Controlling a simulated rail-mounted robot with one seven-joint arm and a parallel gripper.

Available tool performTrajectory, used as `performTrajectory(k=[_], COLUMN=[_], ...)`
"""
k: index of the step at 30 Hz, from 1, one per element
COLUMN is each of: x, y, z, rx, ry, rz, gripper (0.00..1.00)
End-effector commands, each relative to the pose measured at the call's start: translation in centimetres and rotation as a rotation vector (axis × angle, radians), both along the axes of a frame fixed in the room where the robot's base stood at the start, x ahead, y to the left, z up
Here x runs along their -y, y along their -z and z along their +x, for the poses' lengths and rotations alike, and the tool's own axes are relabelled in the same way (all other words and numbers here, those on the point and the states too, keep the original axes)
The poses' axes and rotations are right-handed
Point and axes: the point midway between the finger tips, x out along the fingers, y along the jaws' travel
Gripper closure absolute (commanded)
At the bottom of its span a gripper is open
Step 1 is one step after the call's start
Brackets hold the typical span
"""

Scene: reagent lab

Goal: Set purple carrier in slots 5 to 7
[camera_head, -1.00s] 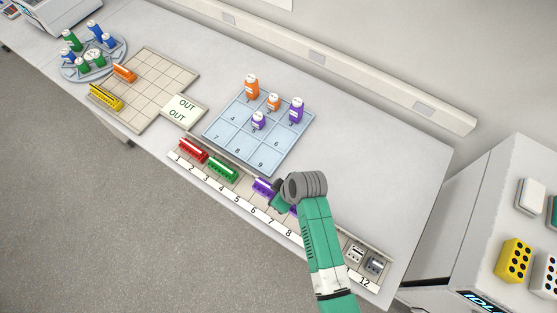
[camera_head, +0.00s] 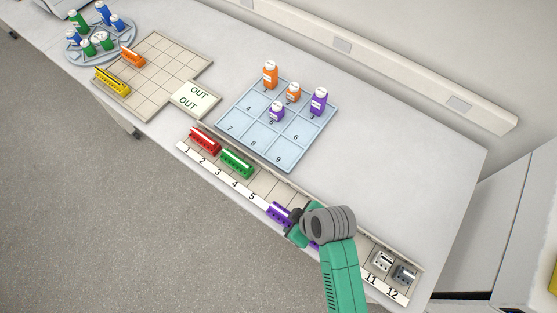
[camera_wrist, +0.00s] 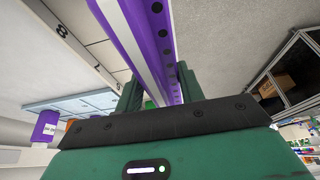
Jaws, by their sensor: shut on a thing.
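The long purple carrier (camera_head: 278,211) is held in my gripper (camera_head: 297,231), its left end sticking out past the fingers. It overlaps the number strip right of slot 5 and hides several numbers; the gripper and arm cover its middle. In the wrist view the carrier (camera_wrist: 152,35) runs between the fingers of my gripper (camera_wrist: 158,94), which are shut on it. The slotted rail (camera_head: 270,186) shows bare track behind the carrier. Numbers 1 to 5, 11 and 12 are readable in the head view. Its exact height over the rail cannot be told.
A red carrier (camera_head: 205,140) and a green carrier (camera_head: 237,162) sit in the rail to the left. A blue numbered tray (camera_head: 256,153) with bottles lies behind the rail. The table's front edge is close.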

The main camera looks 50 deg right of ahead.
Motion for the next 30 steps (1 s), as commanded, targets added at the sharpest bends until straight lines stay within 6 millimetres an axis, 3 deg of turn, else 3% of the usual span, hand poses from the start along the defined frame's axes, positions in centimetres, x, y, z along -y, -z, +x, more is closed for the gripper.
performTrajectory(k=[6,12,19,24,30], x=[3.3,5.0,5.6,5.5,5.5], y=[0.5,0.9,1.0,4.1,4.6], z=[6.0,9.3,10.5,10.3,10.3], rx=[0.001,0.001,0.001,-0.002,0.0], ry=[-0.001,-0.001,0.0,0.0,-0.001], rz=[-0.003,-0.001,-0.001,0.0,-0.001], gripper=[0.9,0.9,0.9,0.9,0.9])
